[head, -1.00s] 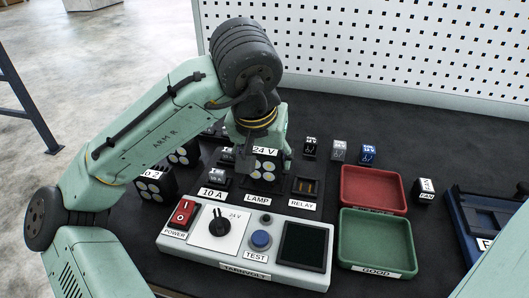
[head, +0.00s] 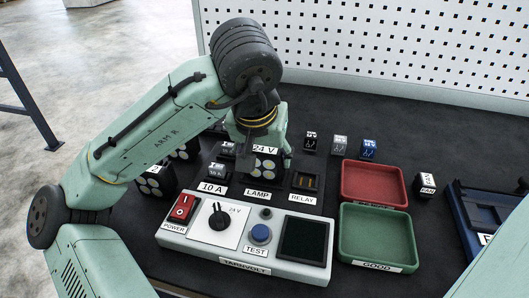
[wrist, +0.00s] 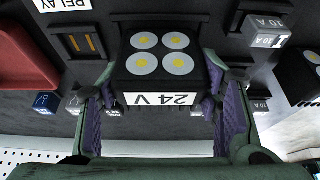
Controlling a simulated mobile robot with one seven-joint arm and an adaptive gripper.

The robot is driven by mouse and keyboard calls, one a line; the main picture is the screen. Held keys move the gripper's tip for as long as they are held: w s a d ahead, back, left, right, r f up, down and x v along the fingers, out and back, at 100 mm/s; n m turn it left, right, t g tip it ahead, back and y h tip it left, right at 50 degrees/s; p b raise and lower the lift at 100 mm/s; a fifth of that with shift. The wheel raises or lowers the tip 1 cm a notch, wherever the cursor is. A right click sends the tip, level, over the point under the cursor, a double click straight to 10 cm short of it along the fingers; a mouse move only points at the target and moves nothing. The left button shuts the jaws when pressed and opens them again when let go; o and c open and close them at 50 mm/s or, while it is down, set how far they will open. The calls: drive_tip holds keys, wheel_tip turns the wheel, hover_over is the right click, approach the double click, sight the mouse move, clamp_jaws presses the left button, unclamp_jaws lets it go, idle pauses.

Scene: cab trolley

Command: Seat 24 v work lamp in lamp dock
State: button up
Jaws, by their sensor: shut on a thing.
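The 24 V work lamp (head: 265,166) is a black block with several round white-and-yellow lights and a "24 V" label. My gripper (head: 264,157) is shut on it from above. In the wrist view the lamp (wrist: 160,62) sits between my two fingers, its lit face and label in sight. The lamp is at the dock spot behind the LAMP label (head: 257,194). The lamp hides the dock opening, so I cannot tell whether it is fully down in it.
The empty relay dock (head: 306,182) is just right of the lamp, and the 10 A fuse (head: 217,169) is left. The tester panel (head: 245,240) lies in front. Red (head: 374,184) and green (head: 376,234) trays stand at the right. Other lamps (head: 150,180) stand left.

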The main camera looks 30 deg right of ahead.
idle(0.4)
drive_tip(key=o, duration=1.5)
drive_tip(key=shift+o, duration=0.2)
drive_tip(key=shift+f, duration=0.1)
drive_tip(key=v, duration=1.2)
